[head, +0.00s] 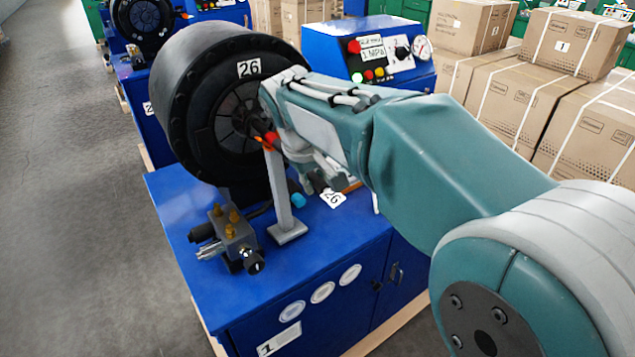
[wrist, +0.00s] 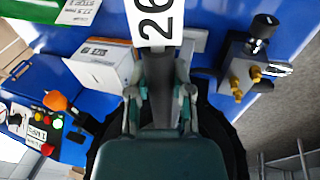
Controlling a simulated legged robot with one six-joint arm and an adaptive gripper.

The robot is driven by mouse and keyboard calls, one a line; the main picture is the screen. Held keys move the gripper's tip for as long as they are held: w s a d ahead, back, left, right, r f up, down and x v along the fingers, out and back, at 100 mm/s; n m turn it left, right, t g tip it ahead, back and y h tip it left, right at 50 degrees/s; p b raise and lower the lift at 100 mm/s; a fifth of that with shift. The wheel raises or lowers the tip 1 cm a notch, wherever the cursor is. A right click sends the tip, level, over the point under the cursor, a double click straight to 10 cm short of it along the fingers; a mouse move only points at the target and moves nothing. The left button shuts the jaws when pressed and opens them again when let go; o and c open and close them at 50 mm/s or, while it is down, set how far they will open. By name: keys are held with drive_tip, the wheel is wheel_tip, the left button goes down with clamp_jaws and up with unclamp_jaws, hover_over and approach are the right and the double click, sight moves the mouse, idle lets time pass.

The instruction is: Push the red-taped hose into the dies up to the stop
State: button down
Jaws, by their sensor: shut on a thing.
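The crimper's round black head (head: 175,105), marked 26, faces me with its ring of grey dies (head: 228,128) at the centre. My gripper (head: 270,118) is right in front of the die opening in the head view. A patch of red tape (head: 271,139) shows on the hose beside my fingers, close to the dies. In the wrist view, my gripper (wrist: 160,95) is shut on the dark hose (wrist: 160,88), with a finger on each side. My fingers and arm cover most of the hose, so I cannot tell how deep its end sits or where the stop is.
A grey post (head: 279,190) stands on the blue cabinet (head: 300,270) just below my gripper. A valve block with brass fittings (head: 232,238) is at the cabinet's front left. A blue control box (head: 375,50) and stacked cartons (head: 565,100) are behind my arm.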

drive_tip(key=shift+w+a, duration=0.5)
drive_tip(key=shift+w, duration=0.25)
drive_tip(key=shift+w+a, duration=0.45)
drive_tip(key=shift+w, duration=0.25)
drive_tip(key=shift+r, duration=0.2)
drive_tip(key=shift+r+g, duration=0.3)
drive_tip(key=shift+r, duration=0.45)
drive_tip(key=shift+c, duration=2.2)
unclamp_jaws()
drive_tip(key=o, duration=0.4)
drive_tip(key=shift+s+f, duration=0.1)
drive_tip(key=shift+o, duration=0.2)
